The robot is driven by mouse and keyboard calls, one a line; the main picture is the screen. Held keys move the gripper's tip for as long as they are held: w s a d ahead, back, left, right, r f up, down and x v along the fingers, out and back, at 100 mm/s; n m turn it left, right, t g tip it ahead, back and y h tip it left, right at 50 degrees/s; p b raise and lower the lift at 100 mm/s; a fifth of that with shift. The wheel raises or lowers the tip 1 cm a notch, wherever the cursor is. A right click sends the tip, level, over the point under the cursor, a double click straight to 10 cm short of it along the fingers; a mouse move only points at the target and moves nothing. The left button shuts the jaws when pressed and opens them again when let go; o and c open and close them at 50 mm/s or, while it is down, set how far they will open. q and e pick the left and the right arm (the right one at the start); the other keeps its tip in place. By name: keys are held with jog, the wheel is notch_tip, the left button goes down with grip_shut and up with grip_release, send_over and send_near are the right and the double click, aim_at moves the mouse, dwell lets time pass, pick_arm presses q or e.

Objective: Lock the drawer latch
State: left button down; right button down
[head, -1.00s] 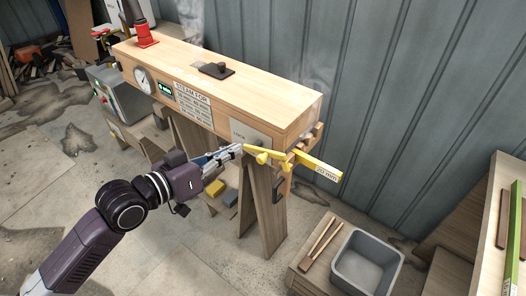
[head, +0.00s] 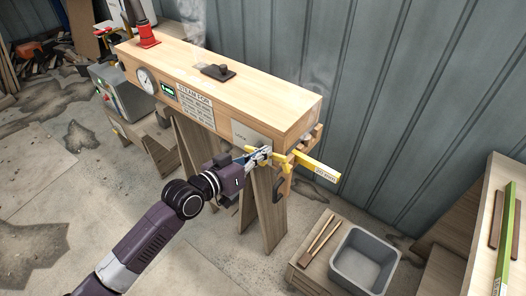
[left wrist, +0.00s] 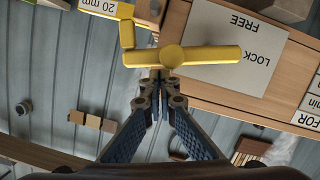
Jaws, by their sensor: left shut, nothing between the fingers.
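The yellow latch (left wrist: 195,56) shows in the left wrist view as a bar with a round boss, lying across part of a pale plate marked LOCK and FREE (left wrist: 240,47). In the head view the latch (head: 279,158) is at the right end of the long wooden steam box (head: 225,80), partly hidden by my left gripper (head: 266,152). In the left wrist view the left gripper's fingertips (left wrist: 160,74) are together with nothing between them, right at the bar's lower edge in the picture. I cannot tell whether they touch it. My right gripper is not in view.
A yellow labelled bar (head: 318,168) sticks out right of the box end, above a dark handle (head: 279,188). A grey bin (head: 362,262) and wooden tongs (head: 320,239) rest on a low stand. A bench (head: 500,235) is at right.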

pick_arm(q)
jog(key=shift+s+d+f+m+y+p, duration=0.3)
jog(key=shift+d+f+m+y+p, duration=0.1)
jog(key=shift+f+m+p, duration=0.25)
jog(key=shift+s+d+f+m+t, duration=0.25)
jog(key=shift+f+m+t, duration=0.1)
jog(key=shift+f, duration=0.25)
jog(key=shift+w, duration=0.1)
jog(key=shift+r, duration=0.1)
